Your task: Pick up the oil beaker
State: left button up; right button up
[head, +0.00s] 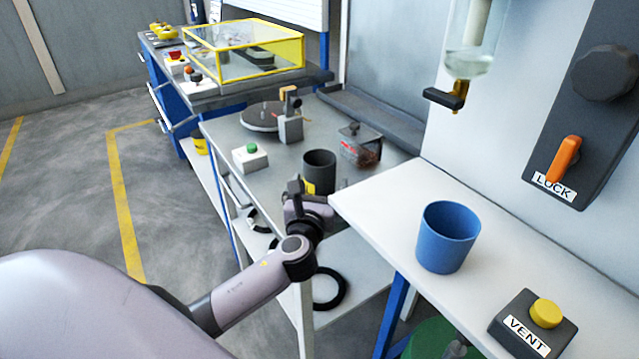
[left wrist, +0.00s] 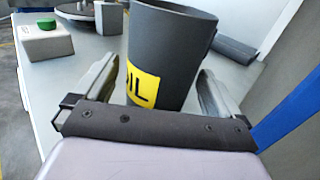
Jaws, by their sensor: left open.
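The oil beaker (head: 319,172) is a dark grey cup with a yellow label, upright on the grey workbench in the head view. In the left wrist view the beaker (left wrist: 168,50) stands large in the middle, its yellow label partly showing "OIL". My left gripper (left wrist: 155,95) is open, with one finger on each side of the beaker's lower part. In the head view my left gripper (head: 308,195) is at the near side of the beaker and partly covers it. Whether the fingers touch the beaker cannot be told. My right gripper is not in view.
A white box with a green button (head: 250,157) stands left of the beaker, and a dark box (head: 360,145) stands behind right. A white shelf (head: 400,205) with a blue cup (head: 448,237) and a VENT button box (head: 533,325) is close on the right.

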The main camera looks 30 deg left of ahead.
pick_arm(q)
jog(key=shift+x, duration=1.5)
jog(key=c, duration=1.3)
jog(key=shift+o, duration=0.2)
jog(key=shift+r, duration=0.15)
jog(key=shift+r+p, duration=0.35)
jog(key=shift+r, duration=0.4)
notch_tip(320, 180, up, 18)
jog(key=p, duration=0.4)
